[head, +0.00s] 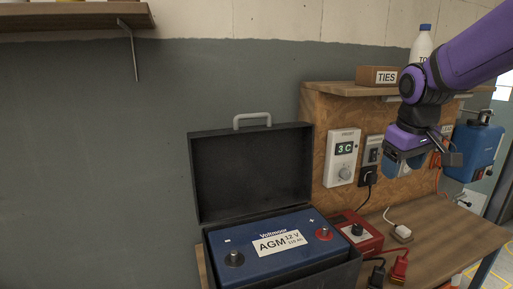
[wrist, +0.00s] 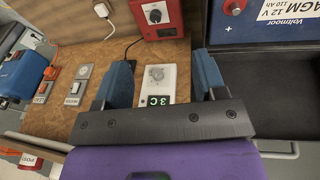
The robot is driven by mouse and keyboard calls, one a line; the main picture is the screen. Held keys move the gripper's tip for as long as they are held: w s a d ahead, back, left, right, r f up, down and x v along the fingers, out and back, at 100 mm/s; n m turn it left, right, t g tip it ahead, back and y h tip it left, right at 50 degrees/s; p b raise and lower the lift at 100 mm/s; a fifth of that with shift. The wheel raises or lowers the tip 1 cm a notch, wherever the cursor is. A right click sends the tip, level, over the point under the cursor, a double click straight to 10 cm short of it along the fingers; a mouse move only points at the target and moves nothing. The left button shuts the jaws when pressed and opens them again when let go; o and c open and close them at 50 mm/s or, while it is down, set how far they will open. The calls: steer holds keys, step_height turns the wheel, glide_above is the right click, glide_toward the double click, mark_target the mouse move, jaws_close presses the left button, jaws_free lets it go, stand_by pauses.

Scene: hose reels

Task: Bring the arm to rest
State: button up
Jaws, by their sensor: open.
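My gripper (head: 402,165) hangs from the purple arm at the right of the head view, in front of the chipboard panel and above the bench. In the wrist view its two blue fingers stand wide apart, and the gap between them (wrist: 164,72) is empty. Behind that gap are the panel and a white thermostat-like box (wrist: 158,82) with a dial and a green "3 C" display. The same box (head: 342,157) is left of my gripper in the head view. No contact between my gripper and anything shows.
A blue AGM battery (head: 292,270) sits in a black case with its lid (head: 250,175) raised. A red box (head: 358,236) with a dial and red and black clamps lies beside it. A shelf (head: 340,89) above carries a TIES box (head: 378,76) and white bottle. A blue device (head: 474,146) is at right.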

steer(key=s+a+r+m+t+y, duration=0.1)
steer(key=s+r+m+t, duration=0.1)
steer(key=s, duration=1.8)
steer(key=shift+s+r+m+t, duration=0.35)
steer(key=shift+r+m, duration=0.1)
steer(key=shift+m, duration=0.25)
steer(key=shift+a, duration=0.1)
